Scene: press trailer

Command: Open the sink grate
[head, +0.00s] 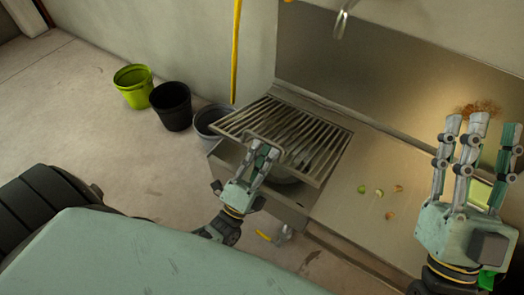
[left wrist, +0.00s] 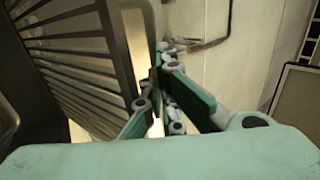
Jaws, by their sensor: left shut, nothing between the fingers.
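The metal sink grate (head: 325,150) lies over the sink (head: 262,200) in the head view, with its near edge raised and a gap showing below it. A bowl-like shape shows dimly in the basin underneath. My left gripper (head: 263,154) is shut and empty, with its fingertips at the grate's near edge, beside the loop handle (head: 262,138). I cannot tell whether they touch it. In the left wrist view the grate's slats (left wrist: 85,60) stand left of my left fingers (left wrist: 165,75). My right gripper (head: 482,130) is open and empty above the counter at the right.
Small food scraps (head: 379,192) lie on the steel counter (head: 345,210). A brown stain (head: 478,107) marks the backsplash side. A faucet (head: 342,20) hangs above. A green bucket (head: 133,87), a black bucket (head: 171,107) and a grey bucket (head: 207,121) stand on the floor left of the sink.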

